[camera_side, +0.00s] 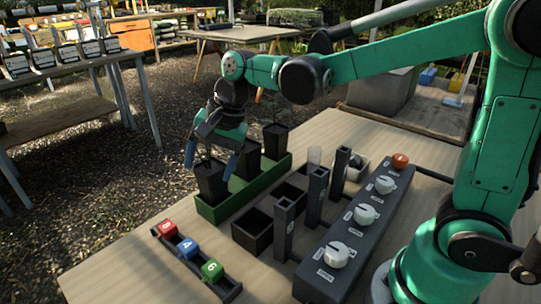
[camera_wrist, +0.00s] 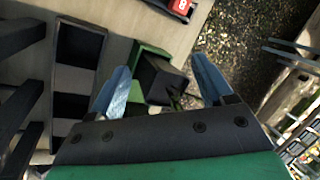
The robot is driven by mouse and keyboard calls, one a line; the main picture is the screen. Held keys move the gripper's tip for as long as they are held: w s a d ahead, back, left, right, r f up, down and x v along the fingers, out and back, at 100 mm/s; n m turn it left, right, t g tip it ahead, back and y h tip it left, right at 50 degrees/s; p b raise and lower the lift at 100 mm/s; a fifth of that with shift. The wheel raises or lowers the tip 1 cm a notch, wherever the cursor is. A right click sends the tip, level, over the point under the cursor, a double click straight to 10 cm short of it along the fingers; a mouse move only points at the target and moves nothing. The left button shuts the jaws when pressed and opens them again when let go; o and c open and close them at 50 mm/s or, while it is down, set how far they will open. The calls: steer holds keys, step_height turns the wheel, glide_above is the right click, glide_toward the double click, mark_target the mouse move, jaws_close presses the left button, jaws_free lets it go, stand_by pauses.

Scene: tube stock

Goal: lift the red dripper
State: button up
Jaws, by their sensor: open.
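I cannot make out a thing that is clearly a red dripper in either view. My gripper (camera_side: 212,158) is open, pointing down over the nearest black pot (camera_side: 210,183). In the wrist view the blue fingers of my gripper (camera_wrist: 160,66) stand either side of that pot (camera_wrist: 157,78), apparently with gaps.
Black pots stand in a green tray (camera_side: 241,200). An empty dark bin (camera_side: 252,232) and upright grey posts (camera_side: 284,226) stand beside the control box (camera_side: 322,262). The table's front left (camera_side: 110,278) is clear.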

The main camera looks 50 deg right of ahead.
mark_target(168, 225)
steer(key=w+a+f+m+g, duration=0.1)
steer(key=a+f+m, duration=0.1)
steer(key=w+a+f+m+g+y, duration=0.1)
steer(key=w+a+f+m, duration=0.1)
steer(key=w+a+f+m+g, duration=0.1)
steer(key=w+f+m, duration=0.1)
steer(key=m, duration=0.1)
steer(key=shift+w+a+f+y, duration=0.1)
steer(key=shift+a+f+y, duration=0.2)
steer(key=shift+a+f, duration=0.1)
steer(key=shift+x, duration=2.8)
jaws_close()
